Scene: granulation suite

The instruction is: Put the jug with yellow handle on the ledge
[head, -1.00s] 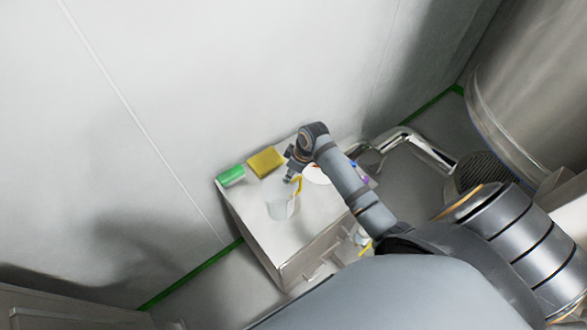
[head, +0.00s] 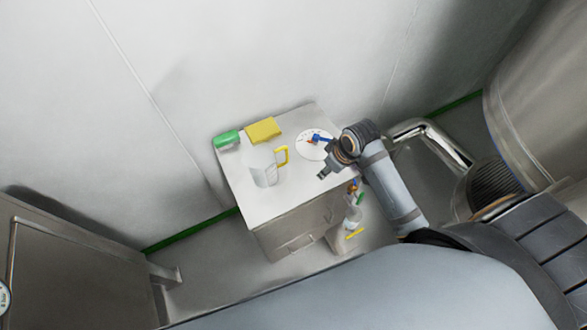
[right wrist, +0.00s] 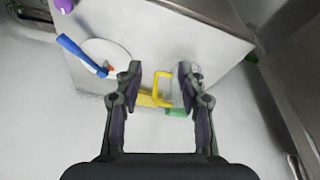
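The clear jug (head: 262,169) with a yellow handle (head: 283,156) stands upright on the pale flat top of a boxy block (head: 290,195), which may be the ledge. My right gripper (head: 322,176) is to the right of the jug, apart from the handle. In the right wrist view my right gripper (right wrist: 160,85) is open and empty. The yellow handle (right wrist: 158,84) shows beyond and between its fingers; the clear body is hard to make out there. My left gripper is not in view.
A yellow block (head: 263,130) and a green item (head: 227,140) lie along the top's back edge. A white disc (head: 312,146) with a blue-handled tool (head: 322,139) lies to the right. A bottle (head: 351,218) stands below, beside the block. A metal pipe (head: 435,138) is at the right.

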